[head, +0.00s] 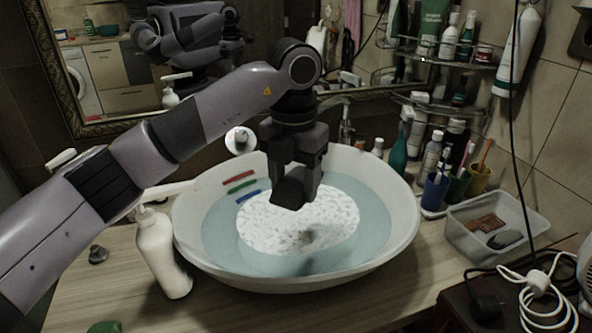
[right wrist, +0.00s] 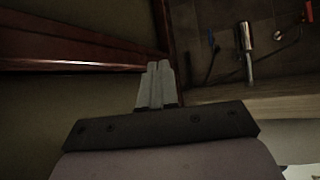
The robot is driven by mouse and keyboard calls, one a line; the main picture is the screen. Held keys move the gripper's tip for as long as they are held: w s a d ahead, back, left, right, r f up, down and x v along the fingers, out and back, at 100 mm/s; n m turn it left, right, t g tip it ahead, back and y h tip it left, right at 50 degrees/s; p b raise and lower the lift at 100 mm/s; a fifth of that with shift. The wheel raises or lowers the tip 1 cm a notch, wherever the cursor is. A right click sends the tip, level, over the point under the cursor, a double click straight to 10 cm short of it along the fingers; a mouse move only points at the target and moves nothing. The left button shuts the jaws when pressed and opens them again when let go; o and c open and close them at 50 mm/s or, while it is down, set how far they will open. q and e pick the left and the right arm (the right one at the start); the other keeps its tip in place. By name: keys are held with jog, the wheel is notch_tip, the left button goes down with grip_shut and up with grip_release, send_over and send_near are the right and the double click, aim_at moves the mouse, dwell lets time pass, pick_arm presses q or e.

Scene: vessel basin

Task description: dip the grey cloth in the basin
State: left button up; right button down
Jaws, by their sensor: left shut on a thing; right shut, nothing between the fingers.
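The white basin (head: 405,222) stands on the wooden counter and holds bluish water with a patch of white foam (head: 270,222). My left gripper (head: 298,195) points down over the middle of the basin, just above the foam. It is shut on a small dark grey thing (head: 289,193), which looks like the bunched grey cloth; the fingers hide part of it. Whether its lower edge touches the foam is hard to tell. A darker patch shows on the foam below it. My right gripper (right wrist: 157,72) is shut and empty in the right wrist view, away from the basin.
A white pump bottle (head: 160,255) stands close to the basin's left side. Bottles and cups with toothbrushes (head: 458,185) crowd the right, beside a clear plastic box (head: 490,235) and a white cable (head: 540,290). A framed mirror rises behind.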

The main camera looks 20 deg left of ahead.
aim_at(301, 181)
pick_arm(q)
notch_tip(301, 181, down, 14)
jog(key=b, duration=0.7)
jog(key=shift+b, duration=0.35)
jog(key=shift+w+d, duration=0.1)
jog(key=shift+d, duration=0.05)
jog(key=shift+w+d, duration=0.3)
jog(key=shift+d, duration=0.05)
jog(key=shift+r, duration=0.1)
dwell(0.3)
jog(key=shift+r+p, duration=3.8)
jog(key=shift+r, duration=1.7)
jog(key=shift+r, duration=1.5)
